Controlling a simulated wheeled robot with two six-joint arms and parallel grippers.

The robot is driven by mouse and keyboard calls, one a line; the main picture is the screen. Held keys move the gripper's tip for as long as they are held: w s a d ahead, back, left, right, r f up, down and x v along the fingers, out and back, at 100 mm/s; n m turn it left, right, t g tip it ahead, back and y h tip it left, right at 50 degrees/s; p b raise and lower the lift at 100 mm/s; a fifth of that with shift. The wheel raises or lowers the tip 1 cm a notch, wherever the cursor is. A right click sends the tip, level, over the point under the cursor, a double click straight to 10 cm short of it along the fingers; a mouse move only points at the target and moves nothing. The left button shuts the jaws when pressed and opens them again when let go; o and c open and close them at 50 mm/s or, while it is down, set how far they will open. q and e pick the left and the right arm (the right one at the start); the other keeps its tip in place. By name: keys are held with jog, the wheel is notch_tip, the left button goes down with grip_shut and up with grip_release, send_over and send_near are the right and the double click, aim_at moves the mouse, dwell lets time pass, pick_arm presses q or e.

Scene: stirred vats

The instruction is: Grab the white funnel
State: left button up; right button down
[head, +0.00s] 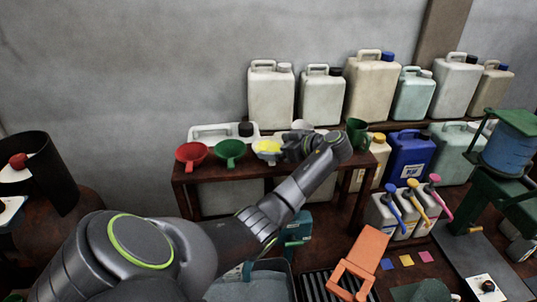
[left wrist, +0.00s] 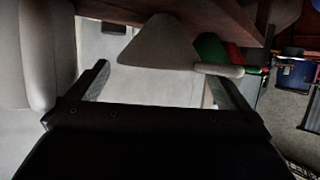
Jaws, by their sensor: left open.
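My right gripper is not in view.
The red funnel (head: 191,153) and green funnel (head: 230,150) stand close on the left. A white jerrycan (head: 215,131) is behind them. Several large jugs line the upper shelf. An orange frame (head: 365,255) is lower right.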

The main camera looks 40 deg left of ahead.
aim_at(267, 143)
pick_arm(q)
jog(key=x, duration=0.3)
jog(key=shift+d+f, duration=0.1)
jog(key=shift+d, duration=0.15)
jog(key=c, duration=0.7)
